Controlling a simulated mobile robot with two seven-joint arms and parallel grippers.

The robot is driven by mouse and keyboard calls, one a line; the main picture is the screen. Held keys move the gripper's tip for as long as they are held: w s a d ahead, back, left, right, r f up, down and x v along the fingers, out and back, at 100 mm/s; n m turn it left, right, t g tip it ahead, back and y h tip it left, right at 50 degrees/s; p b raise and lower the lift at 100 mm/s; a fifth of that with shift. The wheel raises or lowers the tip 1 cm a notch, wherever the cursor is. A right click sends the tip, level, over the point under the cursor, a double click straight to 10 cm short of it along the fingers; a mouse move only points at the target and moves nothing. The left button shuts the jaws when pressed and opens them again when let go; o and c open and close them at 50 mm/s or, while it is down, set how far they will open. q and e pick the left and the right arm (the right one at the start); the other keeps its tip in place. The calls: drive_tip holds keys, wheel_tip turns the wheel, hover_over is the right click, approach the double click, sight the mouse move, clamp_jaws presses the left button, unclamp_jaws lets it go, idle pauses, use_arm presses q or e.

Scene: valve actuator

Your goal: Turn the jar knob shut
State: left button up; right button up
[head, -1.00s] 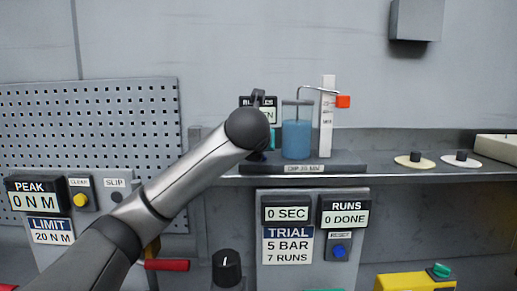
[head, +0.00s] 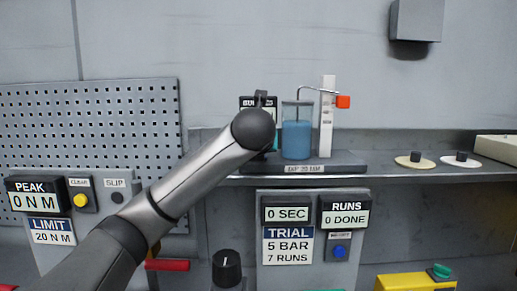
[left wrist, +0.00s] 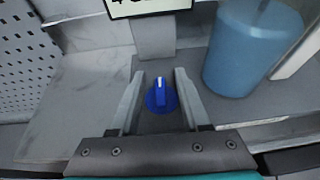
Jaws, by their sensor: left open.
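The blue knob (left wrist: 161,96) has a white pointer line and sits on a grey base beside the blue jar (left wrist: 245,50). My left gripper (left wrist: 160,76) is open, with one finger on each side of the knob; gaps show, and I cannot tell contact. In the head view the jar (head: 296,138) stands on the shelf with a tube in it. My left arm (head: 205,175) reaches up to just left of the jar and hides the knob and the gripper's fingers there. My right gripper is not in view.
A small sign (head: 247,103) behind my wrist is partly covered. A white scale (head: 327,118) with an orange marker stands right of the jar. The shelf (head: 375,172) holds two discs further right. A pegboard (head: 95,125) and gauge panels are at left and below.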

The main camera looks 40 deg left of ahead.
use_arm(q)
drive_tip(key=shift+r, duration=0.1)
drive_tip(key=p+v, duration=0.4)
drive_tip(key=v, duration=1.1)
drive_tip(key=shift+s+d, duration=0.1)
drive_tip(key=shift+s, duration=0.05)
idle(0.4)
